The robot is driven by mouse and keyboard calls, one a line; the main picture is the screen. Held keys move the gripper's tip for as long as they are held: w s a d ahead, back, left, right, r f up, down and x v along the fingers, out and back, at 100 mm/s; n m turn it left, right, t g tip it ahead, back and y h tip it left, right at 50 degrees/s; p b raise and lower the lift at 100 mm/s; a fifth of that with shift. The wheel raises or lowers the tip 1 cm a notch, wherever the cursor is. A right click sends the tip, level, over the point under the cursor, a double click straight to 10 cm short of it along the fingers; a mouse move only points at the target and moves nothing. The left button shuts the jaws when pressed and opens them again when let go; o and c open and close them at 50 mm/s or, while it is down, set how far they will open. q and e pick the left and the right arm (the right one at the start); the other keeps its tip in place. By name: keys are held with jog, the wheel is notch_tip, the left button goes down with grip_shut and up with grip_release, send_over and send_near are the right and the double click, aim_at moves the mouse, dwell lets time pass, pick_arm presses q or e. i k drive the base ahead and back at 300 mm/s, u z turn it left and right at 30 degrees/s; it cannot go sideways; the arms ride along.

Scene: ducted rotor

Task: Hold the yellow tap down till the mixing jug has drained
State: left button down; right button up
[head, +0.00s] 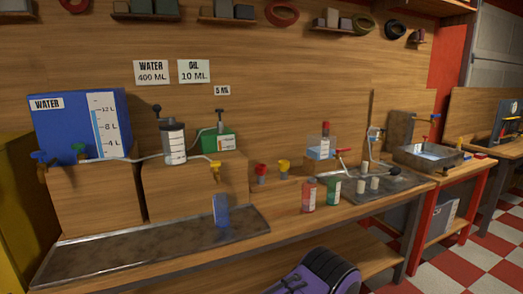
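The yellow tap (216,168) sits at the front right of the wooden block, at the end of a pale pipe. Left of it, a clear graduated cylinder with a dark lid and black plunger knob (174,143), which looks like the mixing jug, stands on the block. Its liquid level is too small to tell. A slim blue container (221,209) stands on the metal tray (130,255) below the yellow tap. No flow from the tap can be made out. Neither of my grippers is in view, and nothing is seen touching the tap.
A green oil can (215,140) stands behind the yellow tap. Red and green bottles (309,194) stand to the right. Much of the metal tray is clear.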

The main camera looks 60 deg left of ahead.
aim_at(215, 165)
jog(key=u, duration=0.2)
jog(key=i, duration=1)
jog(key=u, duration=1.2)
jog(key=i, duration=0.7)
jog(key=u, duration=0.85)
